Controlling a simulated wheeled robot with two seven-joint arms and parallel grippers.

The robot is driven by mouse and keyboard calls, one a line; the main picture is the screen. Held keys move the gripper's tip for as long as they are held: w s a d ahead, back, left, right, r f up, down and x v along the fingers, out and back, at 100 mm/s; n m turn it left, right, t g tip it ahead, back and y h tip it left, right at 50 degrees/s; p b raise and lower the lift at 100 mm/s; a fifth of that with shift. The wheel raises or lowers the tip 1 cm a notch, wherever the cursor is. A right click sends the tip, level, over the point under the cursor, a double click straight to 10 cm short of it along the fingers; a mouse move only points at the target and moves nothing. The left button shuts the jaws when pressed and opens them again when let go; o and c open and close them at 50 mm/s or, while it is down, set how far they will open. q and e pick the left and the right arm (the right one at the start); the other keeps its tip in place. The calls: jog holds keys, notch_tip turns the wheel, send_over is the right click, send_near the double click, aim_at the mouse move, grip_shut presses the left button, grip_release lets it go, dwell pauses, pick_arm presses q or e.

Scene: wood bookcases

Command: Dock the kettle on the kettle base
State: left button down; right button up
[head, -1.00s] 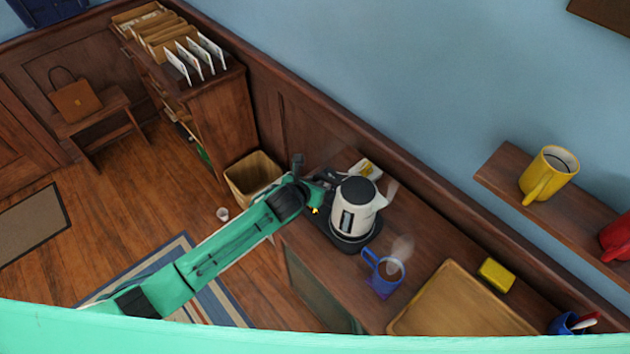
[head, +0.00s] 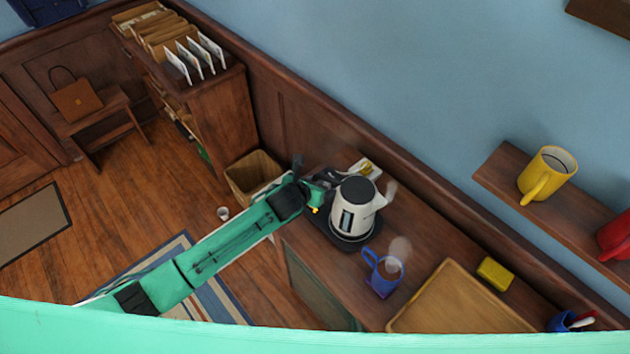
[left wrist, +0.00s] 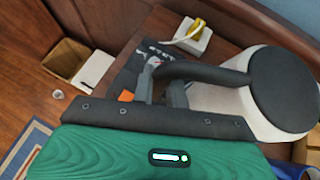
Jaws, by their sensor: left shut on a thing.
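The kettle (head: 345,218) is white with a black lid and stands upright at the wall end of the wooden counter. The black kettle base (head: 352,244) shows around the kettle's foot; I cannot tell whether the kettle is fully seated on it. My left gripper (head: 326,186) reaches the kettle from the left. In the left wrist view, its fingers (left wrist: 162,88) are shut on the kettle's dark handle (left wrist: 208,74). The kettle's white body and dark lid (left wrist: 285,88) fill the right side there; its foot is hidden. My right gripper is not in view.
A steaming blue mug (head: 383,277) stands near the kettle, toward the counter's front. A wooden tray (head: 455,310) and a yellow sponge (head: 495,274) lie further right. A white and yellow item (head: 366,168) lies behind the kettle. A bin (head: 250,178) stands beyond the counter's left end.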

pick_arm(q)
jog(key=shift+f+b, duration=0.35)
jog(key=shift+f, duration=0.2)
jog(key=c, duration=1.7)
grip_release()
jog(key=p+v, duration=0.5)
jog(key=v, duration=0.6)
jog(key=shift+p, duration=0.3)
jog(key=shift+f, duration=0.1)
